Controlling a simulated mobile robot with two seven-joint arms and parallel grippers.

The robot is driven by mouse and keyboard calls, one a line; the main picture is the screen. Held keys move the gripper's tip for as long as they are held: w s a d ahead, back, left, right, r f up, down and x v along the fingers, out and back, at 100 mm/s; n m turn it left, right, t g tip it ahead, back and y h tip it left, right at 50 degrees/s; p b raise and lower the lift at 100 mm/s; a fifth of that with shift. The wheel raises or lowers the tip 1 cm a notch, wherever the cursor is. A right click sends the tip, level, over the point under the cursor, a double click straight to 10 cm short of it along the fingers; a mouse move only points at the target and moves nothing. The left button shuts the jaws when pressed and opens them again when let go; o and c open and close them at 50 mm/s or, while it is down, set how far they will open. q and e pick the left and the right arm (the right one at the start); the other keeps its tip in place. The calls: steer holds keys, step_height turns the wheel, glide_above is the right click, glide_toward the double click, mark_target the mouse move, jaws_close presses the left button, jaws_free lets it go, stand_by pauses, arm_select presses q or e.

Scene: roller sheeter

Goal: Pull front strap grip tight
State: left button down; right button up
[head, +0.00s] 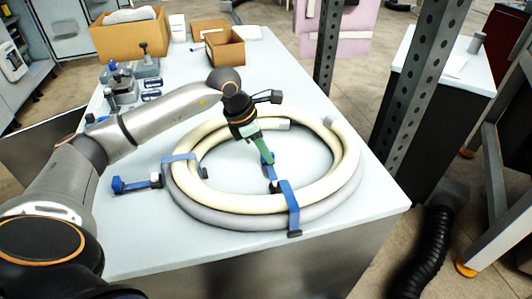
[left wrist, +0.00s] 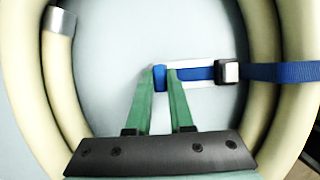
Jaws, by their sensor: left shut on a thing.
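A coiled cream hose (head: 325,195) lies flat on the white table. The front blue strap (head: 290,205) wraps over the near side of the coil and reaches inside the ring. In the left wrist view it (left wrist: 285,72) runs to a black and silver buckle (left wrist: 229,72). My left gripper (head: 268,158) reaches down inside the ring, its green fingers shut on the strap's blue grip (left wrist: 159,76). A left strap (head: 180,158) crosses the coil, its blue grip (head: 118,185) outside on the table. My right gripper is out of view.
Cardboard boxes (head: 128,38) stand at the table's far end. Small grey and blue devices (head: 120,85) sit at the back left. A dark perforated post (head: 425,85) rises beyond the table's right edge. The near left tabletop is mostly clear.

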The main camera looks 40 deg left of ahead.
arm_select(q)
steer(key=c, duration=1.1)
jaws_free()
steer(key=shift+v, duration=6.35)
steer(key=shift+f, duration=0.1)
